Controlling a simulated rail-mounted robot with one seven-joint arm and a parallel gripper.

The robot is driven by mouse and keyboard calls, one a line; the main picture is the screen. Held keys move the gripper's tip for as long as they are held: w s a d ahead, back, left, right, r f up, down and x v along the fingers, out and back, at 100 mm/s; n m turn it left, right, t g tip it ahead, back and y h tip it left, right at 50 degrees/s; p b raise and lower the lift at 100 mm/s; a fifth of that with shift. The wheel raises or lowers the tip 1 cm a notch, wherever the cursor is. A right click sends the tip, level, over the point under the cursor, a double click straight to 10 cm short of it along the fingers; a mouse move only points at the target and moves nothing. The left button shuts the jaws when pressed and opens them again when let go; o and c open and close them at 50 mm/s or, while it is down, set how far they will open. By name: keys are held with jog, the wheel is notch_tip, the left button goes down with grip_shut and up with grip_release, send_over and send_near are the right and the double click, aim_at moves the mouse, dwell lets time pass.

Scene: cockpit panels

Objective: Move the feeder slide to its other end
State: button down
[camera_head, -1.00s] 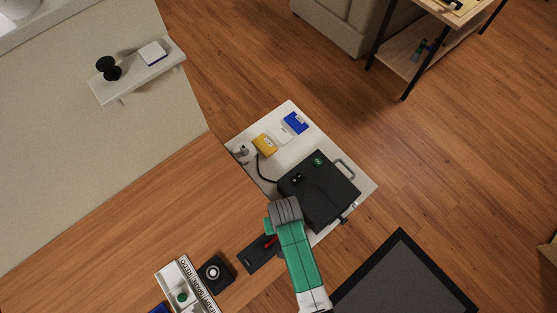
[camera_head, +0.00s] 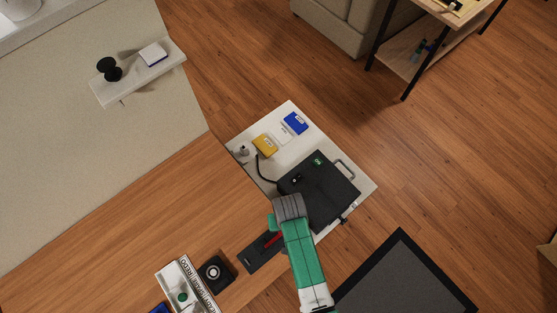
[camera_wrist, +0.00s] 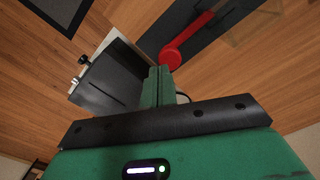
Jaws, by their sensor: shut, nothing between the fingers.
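The feeder slide is a dark flat track (camera_head: 258,256) on the wooden counter, with a red handle (camera_head: 273,239) near its upper right end. My arm covers part of that end in the head view. In the wrist view the red handle (camera_wrist: 196,35) has a round red knob and lies over the dark track (camera_wrist: 178,36). My gripper (camera_wrist: 158,72) is shut and empty, its fingertips close beside the red knob. I cannot tell whether they touch it. In the head view the fingertips are hidden under the wrist.
A black box (camera_head: 320,192) with a side handle stands on a white board (camera_head: 244,136) just beyond the gripper. A dark block with a round knob (camera_head: 214,273) and a labelled white tray (camera_head: 189,284) lie left of the track. The counter's upper left is clear.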

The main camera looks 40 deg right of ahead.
notch_tip(320, 180, up, 7)
jog(key=p, duration=0.6)
jog(key=shift+f, duration=0.15)
